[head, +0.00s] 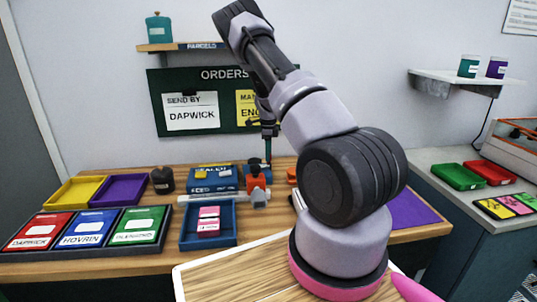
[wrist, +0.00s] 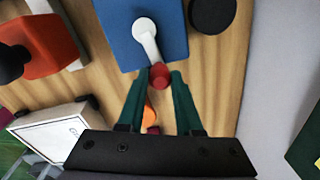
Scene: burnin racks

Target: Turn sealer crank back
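In the wrist view a blue box (wrist: 125,35) carries a white crank arm (wrist: 148,38) that ends in a red knob (wrist: 159,75). The crank points from the box towards my gripper (wrist: 160,78). The two green fingers are apart, with their tips on either side of the red knob. Thin gaps seem to show beside it, and I cannot tell whether either finger touches it. In the head view my gripper (head: 268,152) points down over the back of the wooden bench. The crank is too small or hidden there to make out.
An orange block with a black knob (wrist: 50,45) and a white box (wrist: 52,130) lie left in the wrist view; a black round thing (wrist: 212,12) is by the blue box. The head view shows a blue tray (head: 209,239) and coloured bins (head: 85,230).

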